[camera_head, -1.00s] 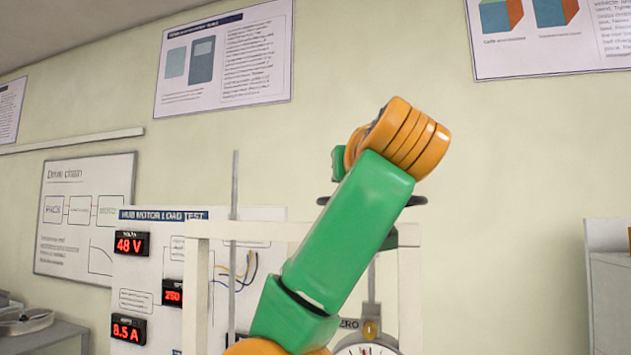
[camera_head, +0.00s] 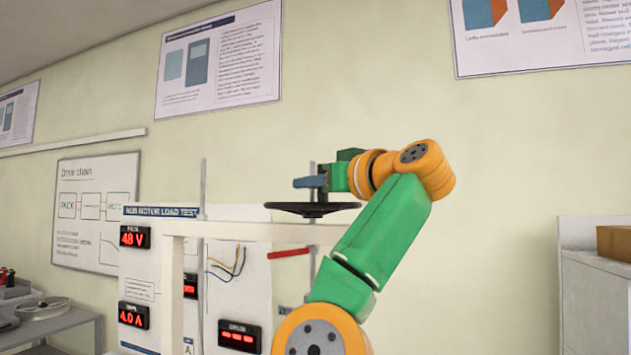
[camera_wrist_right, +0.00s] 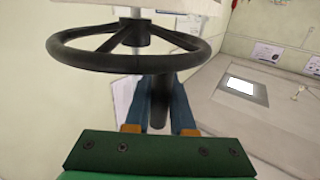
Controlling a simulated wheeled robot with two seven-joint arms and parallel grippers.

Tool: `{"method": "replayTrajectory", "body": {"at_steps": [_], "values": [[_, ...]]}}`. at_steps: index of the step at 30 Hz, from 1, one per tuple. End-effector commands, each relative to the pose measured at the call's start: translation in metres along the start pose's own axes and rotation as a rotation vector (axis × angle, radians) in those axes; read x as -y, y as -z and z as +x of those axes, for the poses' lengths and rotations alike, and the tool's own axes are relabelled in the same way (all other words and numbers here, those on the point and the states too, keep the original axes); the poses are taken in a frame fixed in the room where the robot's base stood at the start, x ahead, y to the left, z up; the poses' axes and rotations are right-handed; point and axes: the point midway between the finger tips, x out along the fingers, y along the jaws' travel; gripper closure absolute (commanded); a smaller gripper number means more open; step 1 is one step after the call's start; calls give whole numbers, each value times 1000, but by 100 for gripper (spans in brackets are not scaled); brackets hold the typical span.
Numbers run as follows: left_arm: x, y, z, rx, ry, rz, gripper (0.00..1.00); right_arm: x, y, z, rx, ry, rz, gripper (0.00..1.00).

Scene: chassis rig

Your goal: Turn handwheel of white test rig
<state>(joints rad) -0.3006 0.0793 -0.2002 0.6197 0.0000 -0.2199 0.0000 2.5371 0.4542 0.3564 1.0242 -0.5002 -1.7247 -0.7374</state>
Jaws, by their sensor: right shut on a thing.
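The white test rig (camera_head: 172,290) stands in the middle of the head view, with a black handwheel (camera_head: 290,208) lying flat above its top bar. My right gripper (camera_head: 309,182) is just above the handwheel rim, its blue fingers pointing left. In the right wrist view the handwheel's rim, spokes and hub (camera_wrist_right: 135,35) show. Its dark upright handle (camera_wrist_right: 160,98) is between the two blue fingers of my right gripper (camera_wrist_right: 160,105), which is shut on it. My left gripper is not in view.
A panel with red displays (camera_head: 135,237) and loose wires stands behind the rig frame. A red bar (camera_head: 288,253) sits below the handwheel. A grey bench (camera_head: 60,325) is at the left and a pale cabinet (camera_head: 590,300) at the right.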

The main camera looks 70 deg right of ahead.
Motion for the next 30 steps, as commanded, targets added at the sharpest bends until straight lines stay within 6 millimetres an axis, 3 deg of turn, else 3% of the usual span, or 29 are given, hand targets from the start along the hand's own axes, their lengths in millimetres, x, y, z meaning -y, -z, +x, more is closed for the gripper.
{"method": "replayTrajectory", "body": {"at_steps": [14,15,18,26,30], "values": [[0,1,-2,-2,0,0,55,0,3,0,-10,13,-1,100],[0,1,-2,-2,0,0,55,0,4,0,-10,13,-1,72],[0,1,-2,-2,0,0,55,0,3,0,-8,13,-1,48],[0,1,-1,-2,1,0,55,0,1,0,-4,13,0,48],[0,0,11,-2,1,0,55,0,-2,-19,-7,12,-1,48]]}}
